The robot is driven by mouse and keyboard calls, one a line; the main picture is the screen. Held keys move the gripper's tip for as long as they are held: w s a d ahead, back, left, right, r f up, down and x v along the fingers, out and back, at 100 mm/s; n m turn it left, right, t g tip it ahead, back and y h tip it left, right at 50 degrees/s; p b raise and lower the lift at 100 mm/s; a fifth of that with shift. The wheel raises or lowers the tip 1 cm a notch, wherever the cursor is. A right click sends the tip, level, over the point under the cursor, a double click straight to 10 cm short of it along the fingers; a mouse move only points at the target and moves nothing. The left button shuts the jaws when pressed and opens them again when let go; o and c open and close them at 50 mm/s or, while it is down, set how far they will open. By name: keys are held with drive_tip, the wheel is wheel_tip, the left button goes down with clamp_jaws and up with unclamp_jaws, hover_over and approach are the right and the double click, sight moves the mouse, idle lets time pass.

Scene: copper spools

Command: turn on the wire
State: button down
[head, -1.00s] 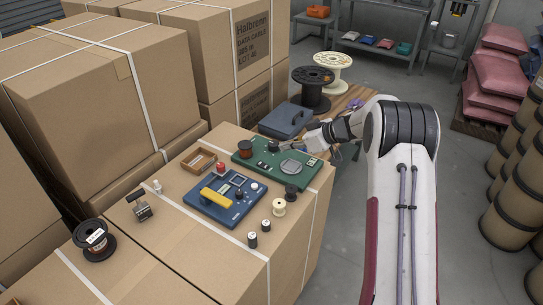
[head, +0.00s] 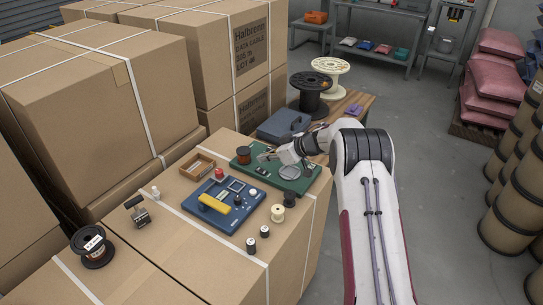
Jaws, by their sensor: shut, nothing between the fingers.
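A green board (head: 302,186) lies on the cardboard box top, with a copper-brown spool (head: 243,155) at its left end. A grey round dish (head: 289,172) and small dark parts (head: 262,171) sit on the board. My gripper (head: 266,156) is shut and empty, low over the board's back edge, just right of the copper spool. I cannot tell whether its tips touch the board. A blue board (head: 233,219) lies in front, with a yellow bar (head: 213,202) and small knobs. No loose wire can be made out on either board.
A wooden tray (head: 197,167), a red-topped part (head: 219,174), a small clamp-like tool (head: 137,211), a dark spool (head: 93,247) and a cream spool (head: 277,213) stand around the boards. A blue-grey case (head: 284,124) lies behind. Tall cartons (head: 90,90) block the left.

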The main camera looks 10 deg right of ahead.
sight(260, 170)
drive_tip(key=shift+w+a+f, duration=0.15)
drive_tip(key=shift+f, duration=1.8)
drive_tip(key=shift+f, duration=0.1)
drive_tip(key=shift+w+a+f, duration=0.1)
drive_tip(key=shift+w+f, duration=0.05)
drive_tip(key=shift+a, duration=0.1)
drive_tip(key=shift+w+a+r, duration=0.25)
drive_tip(key=shift+w+a, duration=0.15)
drive_tip(key=shift+w, duration=0.05)
drive_tip(key=shift+r, duration=0.1)
